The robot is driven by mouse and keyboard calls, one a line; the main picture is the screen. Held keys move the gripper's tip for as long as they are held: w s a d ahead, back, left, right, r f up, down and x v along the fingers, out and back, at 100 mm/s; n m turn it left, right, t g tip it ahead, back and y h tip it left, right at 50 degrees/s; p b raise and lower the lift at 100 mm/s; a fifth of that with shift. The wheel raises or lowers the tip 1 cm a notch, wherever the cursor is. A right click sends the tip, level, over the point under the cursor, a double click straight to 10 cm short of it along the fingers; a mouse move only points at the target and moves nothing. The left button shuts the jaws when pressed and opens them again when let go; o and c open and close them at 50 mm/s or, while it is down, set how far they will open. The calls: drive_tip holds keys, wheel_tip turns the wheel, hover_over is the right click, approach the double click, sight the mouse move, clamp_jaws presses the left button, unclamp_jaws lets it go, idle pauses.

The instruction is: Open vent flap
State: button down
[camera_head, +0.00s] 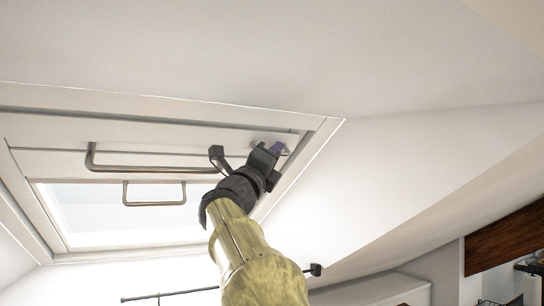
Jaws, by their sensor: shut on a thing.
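The vent flap (145,133) is a long pale panel across the top of a white-framed roof window. A grey bar handle (150,168) runs along its lower side, and its right end is hidden behind my arm. My gripper (272,151) is at the flap's right end, close to the frame corner. It is shut on a small part there, with a purple and pale piece (277,148) showing at the fingertips. My gripper hides most of this part, so its shape and how it joins the flap cannot be told.
The window pane (120,213) below has a smaller grey handle (154,204). The white window frame (312,150) edges the right side, close to my gripper. Sloping white ceiling (400,60) surrounds it. A dark rod (190,290) and shelves are lower down.

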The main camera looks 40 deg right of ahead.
drive_tip(key=shift+s+a+r+n+t+y+p, duration=0.15)
drive_tip(key=shift+s+n+t+y+p, duration=0.15)
drive_tip(key=shift+n+y+p, duration=0.25)
drive_tip(key=shift+s+r+n+t+y+p, duration=0.1)
drive_tip(key=shift+s+n+t+y+p, duration=0.2)
drive_tip(key=shift+n, duration=0.45)
drive_tip(key=c, duration=1.5)
unclamp_jaws()
drive_tip(key=shift+a, duration=0.1)
drive_tip(key=b+v, duration=0.9)
drive_tip(key=v, duration=0.8)
drive_tip(key=shift+s+a, duration=0.15)
